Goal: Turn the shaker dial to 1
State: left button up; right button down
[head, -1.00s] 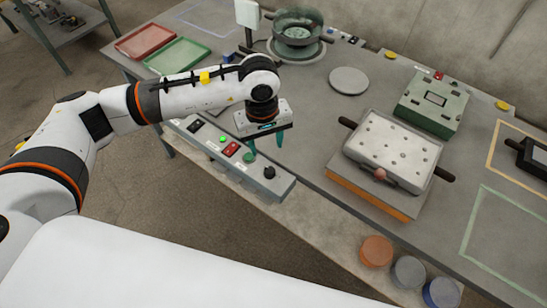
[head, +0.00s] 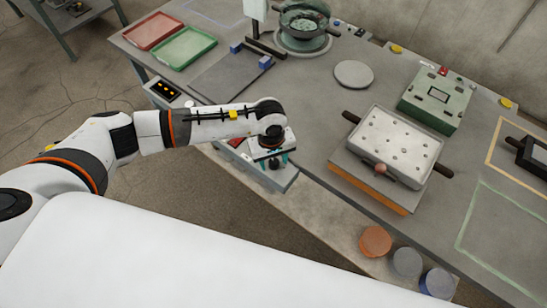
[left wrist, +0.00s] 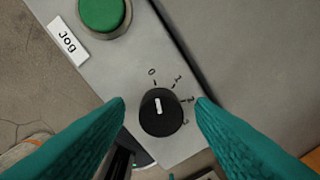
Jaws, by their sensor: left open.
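The shaker dial (left wrist: 160,118) is a black round knob on the grey control box (left wrist: 120,60). Its white mark points roughly at 0, and the labels 1, 2 and 3 run clockwise from there. In the head view the dial (head: 274,164) shows near the right end of the box (head: 284,182), just below my left gripper (head: 270,160). In the left wrist view the teal fingertips of my left gripper (left wrist: 161,103) are open, one on each side of the dial and apart from it. Part of the box is hidden under the gripper in the head view. My right gripper is not in view.
A green button (left wrist: 102,14) beside a "Jog" label sits on the same box. The shaker (head: 393,147) with its perforated white top stands to the right. Orange, grey and blue round pieces (head: 376,241) lie at the front edge. A grey disc (head: 354,74) lies farther back.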

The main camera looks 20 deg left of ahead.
pick_arm(q)
jog(key=shift+c, duration=0.3)
jog(key=c, duration=0.9)
jog(key=shift+f+m+b, duration=0.1)
jog(key=shift+m+b, duration=0.2)
jog(key=shift+b, duration=0.3)
jog(key=m+b, duration=0.7)
jog(key=b, duration=0.4)
jog(key=shift+w+f, duration=0.1)
jog(key=shift+r+m+b, duration=0.2)
jog(key=shift+m+b, duration=0.5)
jog(key=shift+b, duration=0.35)
jog(key=o, duration=1)
jog(key=shift+c, duration=0.2)
jog(key=shift+r, duration=0.1)
